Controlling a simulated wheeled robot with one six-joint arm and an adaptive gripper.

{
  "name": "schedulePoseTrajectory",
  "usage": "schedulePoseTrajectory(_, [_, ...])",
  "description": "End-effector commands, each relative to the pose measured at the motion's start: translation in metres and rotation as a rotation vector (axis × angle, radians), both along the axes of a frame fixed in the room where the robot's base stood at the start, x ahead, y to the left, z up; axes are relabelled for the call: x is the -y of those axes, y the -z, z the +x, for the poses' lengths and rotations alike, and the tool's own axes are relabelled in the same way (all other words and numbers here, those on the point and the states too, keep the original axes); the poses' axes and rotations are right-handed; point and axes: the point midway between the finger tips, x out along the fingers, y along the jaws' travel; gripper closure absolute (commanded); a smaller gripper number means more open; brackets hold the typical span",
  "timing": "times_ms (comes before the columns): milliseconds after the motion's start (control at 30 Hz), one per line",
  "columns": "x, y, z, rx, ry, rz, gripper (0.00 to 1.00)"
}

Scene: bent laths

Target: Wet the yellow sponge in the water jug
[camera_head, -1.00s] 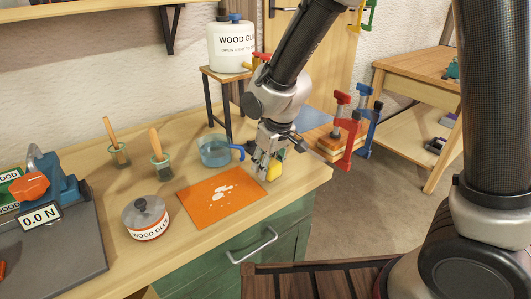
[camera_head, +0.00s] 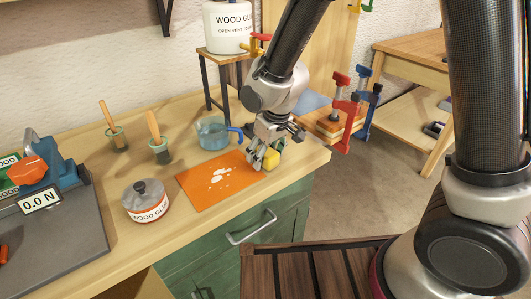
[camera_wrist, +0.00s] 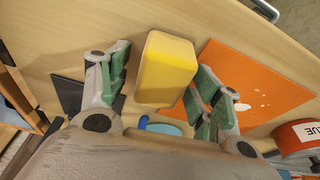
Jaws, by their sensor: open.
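The yellow sponge (camera_head: 271,160) is at the front right of the workbench, beside the orange mat. In the wrist view the sponge (camera_wrist: 166,68) lies between the two spread fingers, with gaps at its sides. My gripper (camera_head: 262,157) is open, pointing down around the sponge. The water jug (camera_head: 213,135) is clear blue with a blue handle and stands behind the mat, left of my gripper. In the wrist view only a blue patch, probably the jug (camera_wrist: 163,129), shows beyond the sponge.
The orange mat (camera_head: 205,192) with white spots lies left of the sponge. A glue tin (camera_head: 146,203) and two brush jars (camera_head: 161,151) stand further left. Red and blue clamps (camera_head: 345,118) stand at the bench's right end. A small stand (camera_head: 207,78) with a glue jug rises behind.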

Motion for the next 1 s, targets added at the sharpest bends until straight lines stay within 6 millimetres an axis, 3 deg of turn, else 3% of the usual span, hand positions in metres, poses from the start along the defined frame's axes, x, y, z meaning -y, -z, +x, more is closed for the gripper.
schedulePoseTrajectory(167, [0.002, -0.015, -0.002, 0.003, 0.001, 0.003, 0.36])
schedulePoseTrajectory(600, [0.016, -0.102, -0.018, 0.003, -0.001, 0.002, 0.36])
schedulePoseTrajectory(767, [0.021, -0.114, -0.023, -0.006, -0.009, -0.009, 0.36])
schedulePoseTrajectory(867, [0.034, -0.109, -0.037, -0.053, -0.024, -0.059, 0.36])
schedulePoseTrajectory(933, [0.052, -0.107, -0.054, -0.096, -0.037, -0.103, 0.36])
schedulePoseTrajectory(1000, [0.081, -0.119, -0.067, -0.118, -0.015, -0.120, 0.36])
